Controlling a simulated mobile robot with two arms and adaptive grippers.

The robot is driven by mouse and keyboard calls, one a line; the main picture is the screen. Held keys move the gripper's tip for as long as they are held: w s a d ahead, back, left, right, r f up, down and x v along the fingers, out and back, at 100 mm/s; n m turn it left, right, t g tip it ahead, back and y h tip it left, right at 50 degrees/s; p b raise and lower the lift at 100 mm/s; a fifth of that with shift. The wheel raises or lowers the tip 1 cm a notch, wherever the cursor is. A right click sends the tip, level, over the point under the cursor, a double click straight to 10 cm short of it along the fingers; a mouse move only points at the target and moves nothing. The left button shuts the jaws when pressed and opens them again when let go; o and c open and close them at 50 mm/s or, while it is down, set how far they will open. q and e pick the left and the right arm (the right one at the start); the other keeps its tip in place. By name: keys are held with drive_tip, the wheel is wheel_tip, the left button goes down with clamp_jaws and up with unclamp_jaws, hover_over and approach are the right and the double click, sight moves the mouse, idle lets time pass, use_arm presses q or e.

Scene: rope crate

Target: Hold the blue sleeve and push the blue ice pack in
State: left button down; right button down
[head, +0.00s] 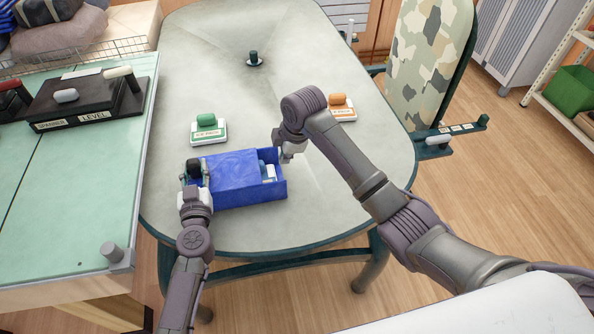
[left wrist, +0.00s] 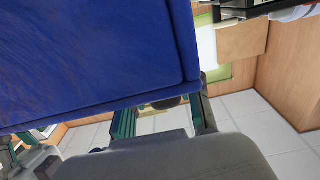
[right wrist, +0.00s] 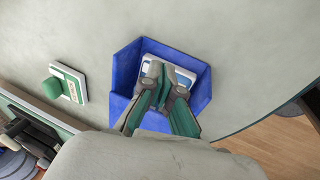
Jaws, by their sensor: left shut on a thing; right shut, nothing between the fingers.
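The blue sleeve (head: 232,178) lies on the grey-green table, its open end to the right. The blue ice pack (head: 269,172) is partly inside that open end, showing a white face and blue handle. In the right wrist view, the pack (right wrist: 183,78) sits within the sleeve's blue walls (right wrist: 126,68). My left gripper (head: 193,172) is shut on the sleeve's left end; the sleeve (left wrist: 90,50) fills much of the left wrist view. My right gripper (right wrist: 164,88) is shut and empty, fingertips at the pack's outer end; contact is unclear. The pack's inner part is hidden.
A small dark post (head: 254,60) is further back. A side bench (head: 60,190) adjoins on the left. The table's middle is clear.

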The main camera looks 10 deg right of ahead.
use_arm(q)
drive_tip(key=shift+f, duration=0.15)
drive_tip(key=c, duration=0.7)
unclamp_jaws()
drive_tip(key=shift+s, duration=0.1)
drive_tip(key=s, duration=1.1)
drive_tip(key=shift+s, duration=0.4)
